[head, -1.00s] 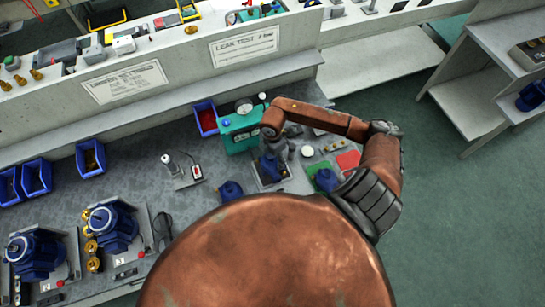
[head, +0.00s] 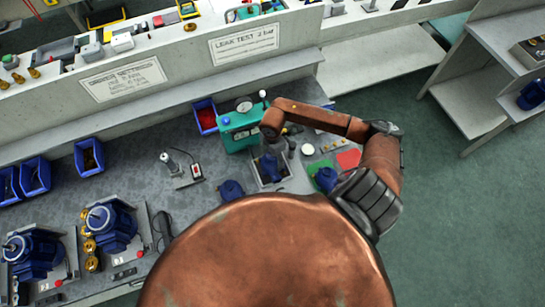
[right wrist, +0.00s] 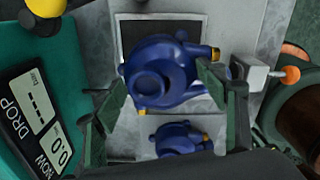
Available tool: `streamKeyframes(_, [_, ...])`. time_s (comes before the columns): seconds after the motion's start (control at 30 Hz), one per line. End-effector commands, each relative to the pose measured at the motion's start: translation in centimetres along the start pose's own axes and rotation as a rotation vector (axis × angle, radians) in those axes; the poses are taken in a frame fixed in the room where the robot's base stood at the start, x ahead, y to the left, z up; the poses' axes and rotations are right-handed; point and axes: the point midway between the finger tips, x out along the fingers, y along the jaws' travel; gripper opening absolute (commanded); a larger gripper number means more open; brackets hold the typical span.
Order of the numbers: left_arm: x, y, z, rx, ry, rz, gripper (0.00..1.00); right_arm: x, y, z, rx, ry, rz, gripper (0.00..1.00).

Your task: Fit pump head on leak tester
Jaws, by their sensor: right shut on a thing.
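The leak tester (head: 240,130) is a teal box with a round gauge on top, at the middle of the bench in the head view. Its teal side and DROP/NOW display (right wrist: 35,115) show at the left of the right wrist view. My right gripper (right wrist: 165,85) is shut on a blue pump head (right wrist: 160,75) with a brass-coloured port. The held pump head (head: 269,168) is over the pale-rimmed dark square nest (right wrist: 160,17) beside the tester. I cannot tell whether it touches the nest. My left gripper is not in view.
A second blue pump head (head: 231,190) stands on the bench nearby, and another (head: 326,179) is on a green pad. A red pad (head: 348,159) lies to the right. An orange-tipped clamp (right wrist: 288,74) stands close to the right finger. Blue bins (head: 36,176) are at left.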

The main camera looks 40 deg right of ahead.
Motion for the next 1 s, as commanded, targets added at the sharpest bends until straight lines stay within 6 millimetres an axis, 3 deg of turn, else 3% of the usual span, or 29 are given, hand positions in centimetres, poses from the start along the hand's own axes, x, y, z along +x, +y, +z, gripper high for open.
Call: streamKeyframes(1.0, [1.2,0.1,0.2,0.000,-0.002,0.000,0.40,2.0,0.0,0.0,0.000,0.000,0.001,0.35])
